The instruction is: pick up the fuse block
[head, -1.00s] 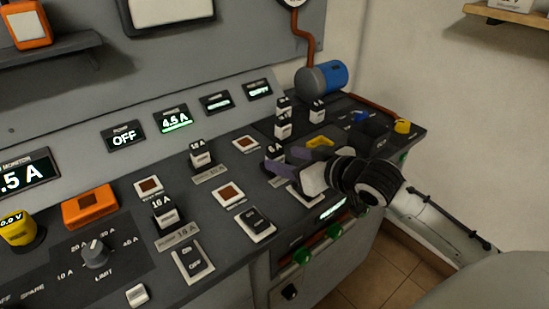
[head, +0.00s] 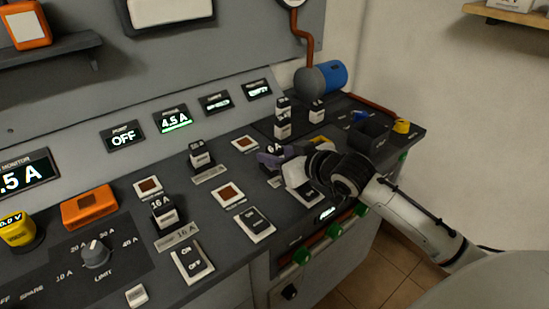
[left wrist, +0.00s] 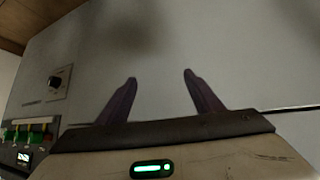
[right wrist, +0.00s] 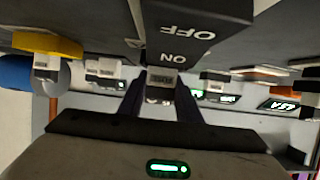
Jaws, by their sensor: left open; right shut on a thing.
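In the right wrist view a small dark fuse block with a pale label (right wrist: 161,80) sits between the fingers of my right gripper (right wrist: 162,100). The gripper is shut on it. In the head view the right gripper (head: 270,155) reaches in from the right, low over the console, and its purple fingers mostly hide the block. I cannot tell whether the block still touches its socket. My left gripper (left wrist: 158,82) shows only in the left wrist view, open and empty, in front of a plain pale panel.
Other fuse blocks stand nearby on the console, one at the middle (head: 200,155) and one in front (head: 164,214). Rocker switches (head: 254,224) and a yellow part (head: 320,140) lie close to the right gripper. A blue cylinder (head: 334,75) is behind. Open floor (head: 385,270) shows at right.

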